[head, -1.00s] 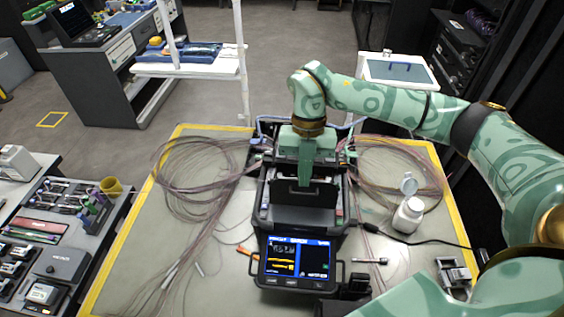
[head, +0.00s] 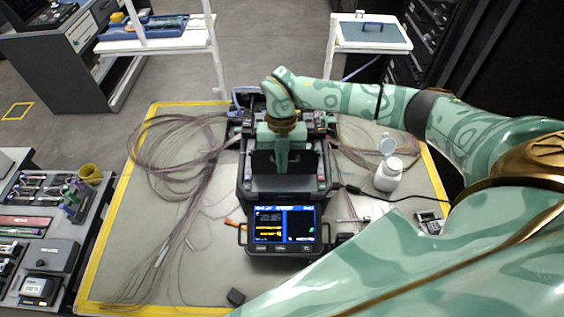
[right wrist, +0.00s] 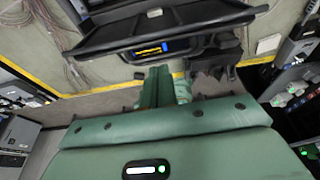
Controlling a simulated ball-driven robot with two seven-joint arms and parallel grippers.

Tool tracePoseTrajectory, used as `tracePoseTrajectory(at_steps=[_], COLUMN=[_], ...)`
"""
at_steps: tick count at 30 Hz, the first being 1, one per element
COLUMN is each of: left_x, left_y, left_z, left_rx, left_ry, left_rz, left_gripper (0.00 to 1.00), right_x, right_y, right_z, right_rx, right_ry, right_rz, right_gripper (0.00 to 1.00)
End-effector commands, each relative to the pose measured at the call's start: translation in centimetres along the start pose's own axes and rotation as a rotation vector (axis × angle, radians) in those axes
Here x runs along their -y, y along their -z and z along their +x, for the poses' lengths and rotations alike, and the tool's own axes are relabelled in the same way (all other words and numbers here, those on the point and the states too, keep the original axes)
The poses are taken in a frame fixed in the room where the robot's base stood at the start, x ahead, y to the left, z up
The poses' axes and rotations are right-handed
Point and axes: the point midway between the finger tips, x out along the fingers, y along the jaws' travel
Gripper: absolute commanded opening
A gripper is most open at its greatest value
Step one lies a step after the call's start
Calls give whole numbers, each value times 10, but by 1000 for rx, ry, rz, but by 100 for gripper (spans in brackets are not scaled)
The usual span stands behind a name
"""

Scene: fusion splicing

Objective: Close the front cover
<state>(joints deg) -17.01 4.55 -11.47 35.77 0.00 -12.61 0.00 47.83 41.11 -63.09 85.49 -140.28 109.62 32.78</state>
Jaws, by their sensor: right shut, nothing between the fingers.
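The fusion splicer (head: 243,190) stands at the middle of the mat, its lit screen (head: 284,226) facing me. Its front cover (head: 262,164) is a dark panel standing up from the body behind the screen. My right gripper (head: 282,172) points down at the middle of this panel, its shut, empty fingers overlapping it in the picture. I cannot tell whether they touch. My left gripper is out of view.
Loose fibre coils (head: 180,150) lie left of the splicer. A white bottle (head: 388,176) with its cap raised stands to the right, near a black cable (head: 365,192). A tool bench (head: 40,230) is at far left. My right arm covers the lower right.

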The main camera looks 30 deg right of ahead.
Motion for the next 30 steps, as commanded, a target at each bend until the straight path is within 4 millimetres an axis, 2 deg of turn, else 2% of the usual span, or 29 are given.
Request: tracePoseTrajectory(at_steps=[14, 30], left_x=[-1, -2], left_y=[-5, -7], left_z=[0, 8], left_rx=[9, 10], left_ry=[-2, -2], left_rz=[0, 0], left_gripper=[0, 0], right_x=[0, 0], right_y=[-5, -12], right_z=[-2, -8], right_rx=[-2, -88], right_ry=[0, -2], right_rz=[-1, 0], right_gripper=[0, 0])
